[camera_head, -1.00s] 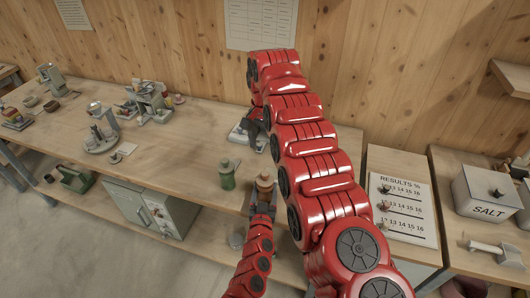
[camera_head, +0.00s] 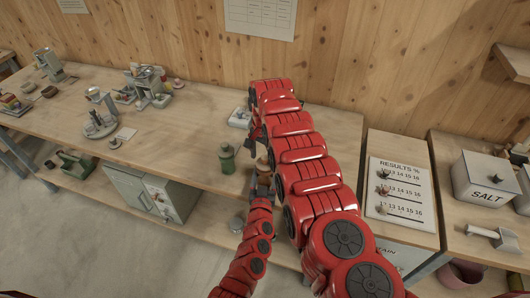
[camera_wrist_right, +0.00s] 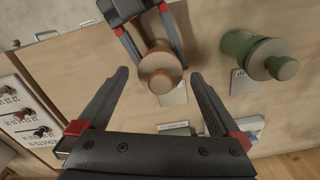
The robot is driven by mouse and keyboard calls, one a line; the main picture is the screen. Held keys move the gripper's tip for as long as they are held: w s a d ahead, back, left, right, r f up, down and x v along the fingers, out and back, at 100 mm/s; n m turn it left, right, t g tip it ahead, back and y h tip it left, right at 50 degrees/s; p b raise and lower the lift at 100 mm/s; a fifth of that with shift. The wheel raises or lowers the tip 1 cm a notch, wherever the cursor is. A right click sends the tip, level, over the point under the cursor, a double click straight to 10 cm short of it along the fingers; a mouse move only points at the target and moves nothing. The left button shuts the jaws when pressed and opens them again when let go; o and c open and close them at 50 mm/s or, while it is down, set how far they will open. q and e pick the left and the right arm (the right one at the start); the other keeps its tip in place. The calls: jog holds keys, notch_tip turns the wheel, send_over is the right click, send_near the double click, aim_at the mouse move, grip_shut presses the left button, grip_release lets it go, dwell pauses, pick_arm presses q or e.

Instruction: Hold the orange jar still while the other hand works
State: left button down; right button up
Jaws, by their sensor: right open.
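The orange jar (camera_wrist_right: 160,70) with a round lid stands on the bench, seen from above in the right wrist view. In the head view the orange jar (camera_head: 262,162) is largely hidden by my arms. My left gripper (camera_wrist_right: 155,45) has a finger on each side of the jar's body and appears shut on it; in the head view the left gripper (camera_head: 262,184) comes from the near side. My right gripper (camera_head: 257,137) is above the jar. In the wrist view its fingers are wide apart and empty, with the jar's lid between and beyond their tips.
A green jar (camera_head: 227,157) stands just left of the orange jar; it also shows in the wrist view (camera_wrist_right: 258,55). A results board (camera_head: 401,195) and a salt box (camera_head: 487,183) are at the right. Several devices stand farther left on the bench (camera_head: 185,135).

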aim_at(265, 157)
jog(key=c, duration=1.5)
jog(key=shift+r, duration=0.2)
jog(key=shift+r, duration=1)
jog(key=shift+r, duration=2)
pick_arm(q)
grip_release()
